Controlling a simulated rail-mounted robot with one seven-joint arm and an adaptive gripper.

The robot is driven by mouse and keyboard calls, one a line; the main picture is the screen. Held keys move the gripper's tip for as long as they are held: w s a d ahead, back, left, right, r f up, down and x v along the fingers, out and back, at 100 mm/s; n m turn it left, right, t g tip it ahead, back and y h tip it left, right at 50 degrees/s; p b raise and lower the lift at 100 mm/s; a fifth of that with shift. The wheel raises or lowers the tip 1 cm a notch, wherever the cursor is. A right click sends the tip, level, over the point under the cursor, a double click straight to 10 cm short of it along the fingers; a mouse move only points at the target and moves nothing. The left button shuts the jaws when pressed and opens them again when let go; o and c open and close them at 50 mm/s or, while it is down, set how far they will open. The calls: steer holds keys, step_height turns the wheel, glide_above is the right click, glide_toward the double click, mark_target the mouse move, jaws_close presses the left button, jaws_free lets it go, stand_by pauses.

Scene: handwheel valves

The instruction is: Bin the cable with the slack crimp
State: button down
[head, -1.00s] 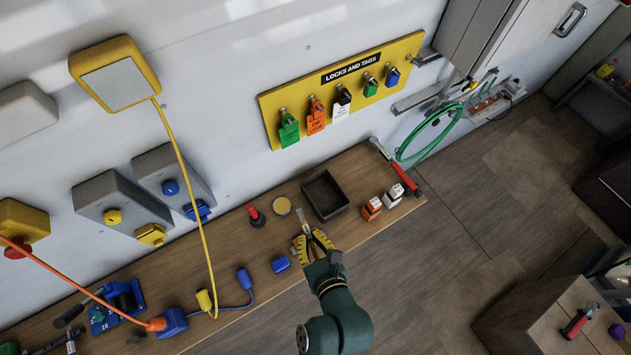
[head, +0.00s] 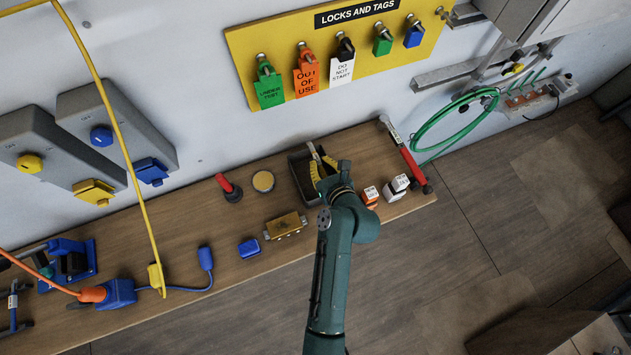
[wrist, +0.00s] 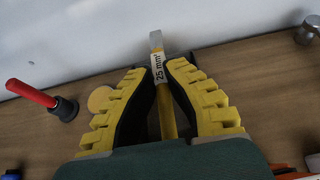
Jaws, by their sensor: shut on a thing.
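My gripper (wrist: 166,95) is shut on a short yellow cable (wrist: 166,112) with a flat silver lug at its tip and a white "25 mm²" label. The lug points away from me. In the head view my gripper (head: 322,170) and the cable's lug (head: 313,151) are over the black open bin (head: 295,170); the height above it is hard to tell. My gripper hides part of the bin. A yellow-brown piece with silver ends (head: 285,226) lies on the bench to the left. I cannot tell the state of any crimp.
On the wooden bench (head: 345,258), a red-handled stamp-like object (head: 230,187) and a round yellow disc (head: 263,181) stand left of the bin. Orange and white blocks (head: 385,190) and a red-handled hammer (head: 404,157) are to the right. A blue block (head: 249,247) lies nearer the front.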

step_height(320, 180, down, 2)
steer(key=shift+f+b, duration=0.2)
steer(key=shift+b, duration=0.6)
steer(key=shift+r, duration=0.1)
steer(key=c, duration=1.2)
jaws_free()
steer(key=shift+o, duration=0.2)
steer(key=shift+d, duration=0.1)
steer(key=v, duration=1.2)
